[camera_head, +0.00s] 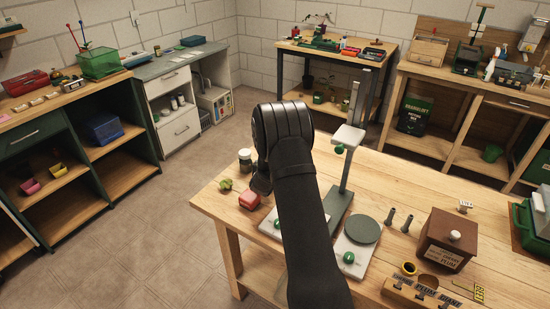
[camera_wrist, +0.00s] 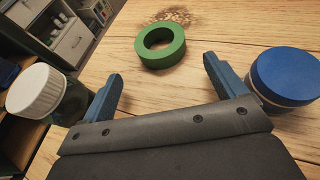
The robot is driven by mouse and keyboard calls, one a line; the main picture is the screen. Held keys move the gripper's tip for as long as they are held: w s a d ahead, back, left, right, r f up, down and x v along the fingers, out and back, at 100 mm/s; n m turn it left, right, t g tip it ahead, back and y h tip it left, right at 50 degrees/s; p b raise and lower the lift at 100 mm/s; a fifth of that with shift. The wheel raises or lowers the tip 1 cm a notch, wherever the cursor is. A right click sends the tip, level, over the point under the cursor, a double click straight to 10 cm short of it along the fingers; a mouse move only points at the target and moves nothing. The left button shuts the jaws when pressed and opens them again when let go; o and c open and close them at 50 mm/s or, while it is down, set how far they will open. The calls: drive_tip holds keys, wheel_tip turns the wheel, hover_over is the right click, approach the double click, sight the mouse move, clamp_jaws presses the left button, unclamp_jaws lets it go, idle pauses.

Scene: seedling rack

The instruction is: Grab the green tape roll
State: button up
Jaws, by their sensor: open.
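The green tape roll (camera_wrist: 148,58) lies flat on the wooden table in the wrist view, with its round hole facing up. My gripper (camera_wrist: 162,70) is open, with its blue fingers spread wide and nothing between them. The roll is just beyond the fingertips, roughly centred between them and apart from both. In the head view my arm covers the gripper, and I cannot make out the tape roll there with certainty.
A white-capped jar (camera_wrist: 36,90) stands close outside the left finger, and a blue-lidded container (camera_wrist: 286,74) close outside the right one. A red object (camera_head: 249,201) sits near the table's left edge. A metal stand (camera_head: 342,170) and a brown box (camera_head: 446,240) stand right of my arm.

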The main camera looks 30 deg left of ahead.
drive_tip(key=shift+w+r+x, duration=0.1)
drive_tip(key=shift+r+x, duration=0.1)
drive_tip(key=shift+x, duration=1.2)
drive_tip(key=shift+w+r+x, duration=0.1)
drive_tip(key=shift+r+x, duration=0.1)
drive_tip(key=shift+x, duration=1.2)
drive_tip(key=shift+c, duration=0.4)
drive_tip(key=c, duration=1)
